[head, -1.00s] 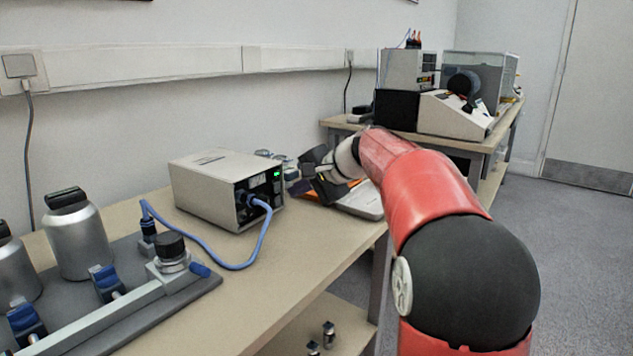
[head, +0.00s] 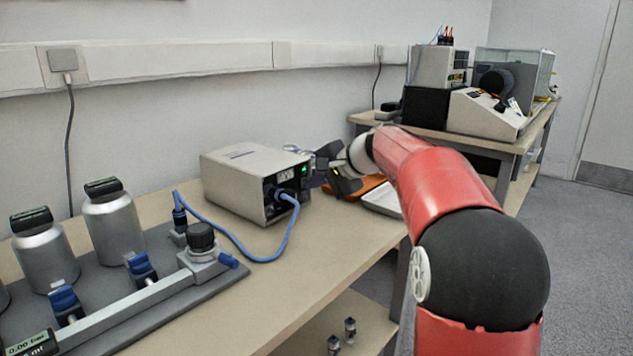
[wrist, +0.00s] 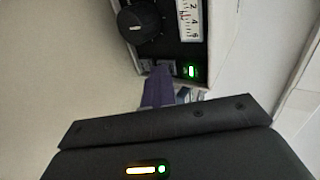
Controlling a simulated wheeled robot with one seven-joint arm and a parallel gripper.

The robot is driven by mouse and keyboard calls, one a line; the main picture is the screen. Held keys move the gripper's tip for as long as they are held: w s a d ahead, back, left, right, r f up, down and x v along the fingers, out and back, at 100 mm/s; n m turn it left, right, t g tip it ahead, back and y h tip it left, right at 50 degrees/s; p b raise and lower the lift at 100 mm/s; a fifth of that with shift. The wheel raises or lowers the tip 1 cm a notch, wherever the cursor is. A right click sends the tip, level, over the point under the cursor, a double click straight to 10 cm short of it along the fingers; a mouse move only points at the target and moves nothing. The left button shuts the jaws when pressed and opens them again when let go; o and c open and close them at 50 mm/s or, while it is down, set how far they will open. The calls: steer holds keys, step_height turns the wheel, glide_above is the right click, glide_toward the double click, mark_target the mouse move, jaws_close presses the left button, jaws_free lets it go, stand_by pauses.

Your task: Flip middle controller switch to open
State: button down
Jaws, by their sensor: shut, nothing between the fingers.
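The controller is a beige box (head: 246,183) with a black front panel, standing on the bench in the head view. In the wrist view its black front panel (wrist: 184,52) shows a round black knob (wrist: 138,22), a numbered scale (wrist: 190,18) and a lit green light (wrist: 191,71). Small switches (wrist: 166,66) sit low on the panel, partly hidden by my fingers. My gripper (wrist: 158,82) is shut and empty, its purple-blue fingertips right at these switches. I cannot tell whether they touch, or how the middle switch stands. In the head view my gripper (head: 318,176) is beside the panel.
A blue cable (head: 240,255) runs from the controller's front to a grey plate with metal bottles (head: 112,225) and valves. An orange item (head: 360,188) and a pale flat device (head: 382,200) lie beyond my gripper.

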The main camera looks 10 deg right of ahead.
steer(key=shift+a+f, duration=0.35)
steer(key=shift+f, duration=0.25)
stand_by(0.5)
steer(key=shift+w+a+r+p, duration=0.1)
steer(key=shift+w+r+p, duration=0.15)
steer(key=shift+r+p, duration=0.55)
steer(key=shift+r, duration=0.25)
